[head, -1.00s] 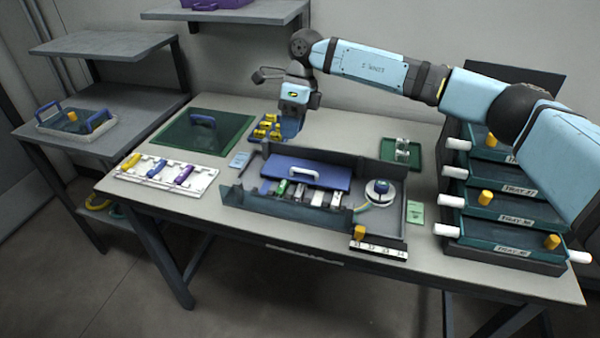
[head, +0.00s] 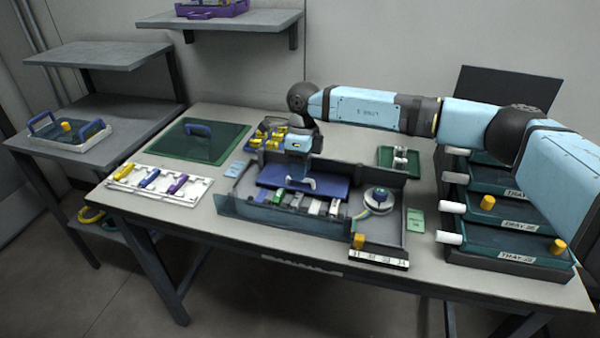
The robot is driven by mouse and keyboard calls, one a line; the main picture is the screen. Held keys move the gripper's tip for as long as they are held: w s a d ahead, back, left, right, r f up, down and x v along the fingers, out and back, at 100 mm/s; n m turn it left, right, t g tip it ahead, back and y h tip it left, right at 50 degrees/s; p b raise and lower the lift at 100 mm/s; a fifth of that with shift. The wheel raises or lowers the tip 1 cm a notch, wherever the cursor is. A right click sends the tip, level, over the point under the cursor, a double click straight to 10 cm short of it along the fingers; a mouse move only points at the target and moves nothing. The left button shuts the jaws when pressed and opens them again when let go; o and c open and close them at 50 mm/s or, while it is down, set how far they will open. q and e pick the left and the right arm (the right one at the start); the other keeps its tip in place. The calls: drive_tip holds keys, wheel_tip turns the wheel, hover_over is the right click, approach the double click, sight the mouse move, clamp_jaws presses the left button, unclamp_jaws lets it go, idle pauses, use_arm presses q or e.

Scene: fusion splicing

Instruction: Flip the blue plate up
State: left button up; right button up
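The blue plate (head: 328,188) lies in the dark open box (head: 262,215) at the middle of the table, over the back part of a row of coloured pieces. A light handle (head: 300,183) stands on the plate. My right gripper (head: 299,178) points down right at this handle, with its arm reaching in from the right. Its fingers are too small and overlapped to tell whether they are open, shut or touching the handle. My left gripper is not in view.
A stack of teal trays (head: 500,238) stands on the right. A green mat (head: 195,143) with a blue handle and a white rack (head: 160,186) lie on the left. A blue bin (head: 254,150) with yellow pieces is behind the box.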

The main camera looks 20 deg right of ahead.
drive_tip(key=shift+s+a+f, duration=0.1)
drive_tip(key=shift+f, duration=0.4)
clamp_jaws()
